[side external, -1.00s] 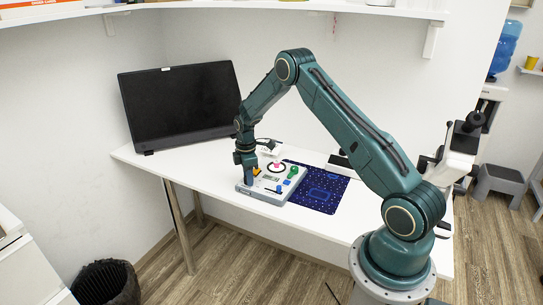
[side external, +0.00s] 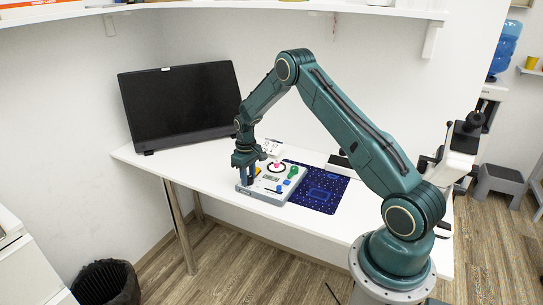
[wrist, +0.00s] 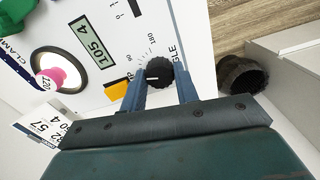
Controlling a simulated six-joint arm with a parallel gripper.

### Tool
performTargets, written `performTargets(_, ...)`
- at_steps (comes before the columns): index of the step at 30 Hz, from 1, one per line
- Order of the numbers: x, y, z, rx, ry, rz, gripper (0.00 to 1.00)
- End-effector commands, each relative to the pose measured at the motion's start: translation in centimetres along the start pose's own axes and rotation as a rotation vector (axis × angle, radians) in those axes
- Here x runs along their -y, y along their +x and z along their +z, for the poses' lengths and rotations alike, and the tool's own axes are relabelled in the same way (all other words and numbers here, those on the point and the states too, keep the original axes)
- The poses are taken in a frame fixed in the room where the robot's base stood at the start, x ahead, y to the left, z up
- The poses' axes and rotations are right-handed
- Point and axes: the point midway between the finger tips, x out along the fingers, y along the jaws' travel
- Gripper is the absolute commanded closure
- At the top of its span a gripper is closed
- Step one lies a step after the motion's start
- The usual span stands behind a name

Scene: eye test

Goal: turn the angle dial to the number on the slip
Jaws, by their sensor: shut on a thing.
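The black angle dial (wrist: 158,72) is a ridged knob on a white panel (wrist: 190,22); its white pointer mark points left, near the 90 on its scale. My gripper (wrist: 161,84) is shut on the dial, one blue finger on each side. In the side view my gripper (side external: 246,174) is down at the panel's left end and hides the dial. A white card with several numbers (wrist: 38,127) lies at lower left in the wrist view, partly cut off by my gripper. A small white tag, seemingly reading 120 (wrist: 45,83), sits by a pink knob.
The panel's display (wrist: 92,40) seems to read 105.4. An orange piece (wrist: 117,90) is close beside the dial. A pink knob (wrist: 55,75) and a green handle (wrist: 18,12) are farther left. A dark blue mat (side external: 322,190) lies right of the panel; a monitor (side external: 180,103) stands behind.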

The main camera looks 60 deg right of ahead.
Motion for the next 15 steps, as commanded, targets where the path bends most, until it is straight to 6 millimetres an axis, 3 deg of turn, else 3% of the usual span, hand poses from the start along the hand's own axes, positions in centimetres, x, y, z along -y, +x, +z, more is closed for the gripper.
performTargets(15, -0.04, -0.08, -0.04, -0.001, 0.485, -0.001, 0.92)
